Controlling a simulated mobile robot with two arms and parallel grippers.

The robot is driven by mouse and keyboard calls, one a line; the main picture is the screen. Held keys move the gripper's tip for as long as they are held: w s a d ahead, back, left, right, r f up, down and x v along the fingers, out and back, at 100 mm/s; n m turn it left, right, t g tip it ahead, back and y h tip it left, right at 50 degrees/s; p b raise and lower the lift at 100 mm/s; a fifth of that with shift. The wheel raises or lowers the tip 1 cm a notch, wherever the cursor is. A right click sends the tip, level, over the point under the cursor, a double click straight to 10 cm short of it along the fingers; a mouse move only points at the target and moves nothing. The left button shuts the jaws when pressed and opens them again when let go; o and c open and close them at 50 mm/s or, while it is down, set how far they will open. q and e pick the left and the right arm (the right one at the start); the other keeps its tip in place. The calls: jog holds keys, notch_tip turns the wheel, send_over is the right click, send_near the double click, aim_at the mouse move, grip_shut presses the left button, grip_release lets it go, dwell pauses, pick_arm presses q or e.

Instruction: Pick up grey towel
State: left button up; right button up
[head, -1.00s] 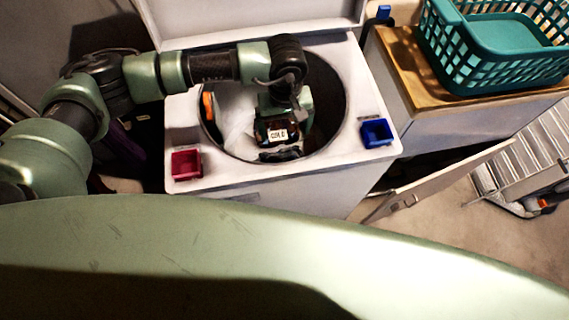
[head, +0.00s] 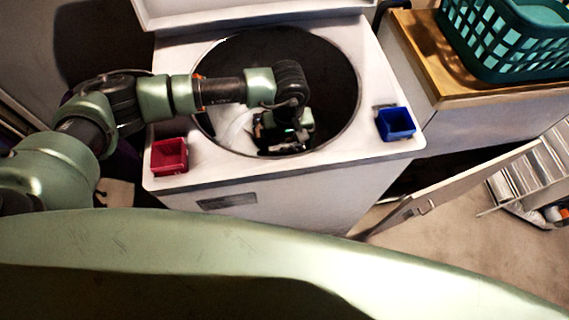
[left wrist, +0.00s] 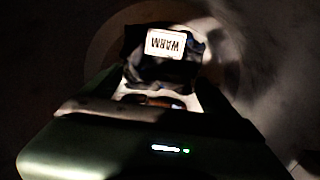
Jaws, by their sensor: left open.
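My left gripper (head: 283,137) reaches down through the round opening of the white top-loading machine (head: 330,192). It is open inside the dark drum. In the left wrist view, a dark cloth (left wrist: 146,66) with a white tag reading WARM (left wrist: 166,43) lies just beyond the gripper (left wrist: 160,98). I cannot tell its colour in this shadow, or whether it is the grey towel. A pale cloth (head: 237,127) lies in the drum left of the gripper in the head view. Much of the drum floor is hidden. My right gripper is not in view.
A red bin (head: 169,157) and a blue bin (head: 396,123) stand on the machine's top, either side of the opening. A teal basket (head: 500,45) sits on the wooden-topped counter (head: 455,83) at right. The raised lid (head: 250,10) stands behind the opening.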

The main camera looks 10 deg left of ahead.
aim_at(286, 152)
pick_arm(q)
jog(key=f, duration=0.4)
jog(key=shift+w+a+f, duration=0.25)
jog(key=shift+a+f, duration=0.05)
jog(key=shift+c, duration=0.3)
grip_shut()
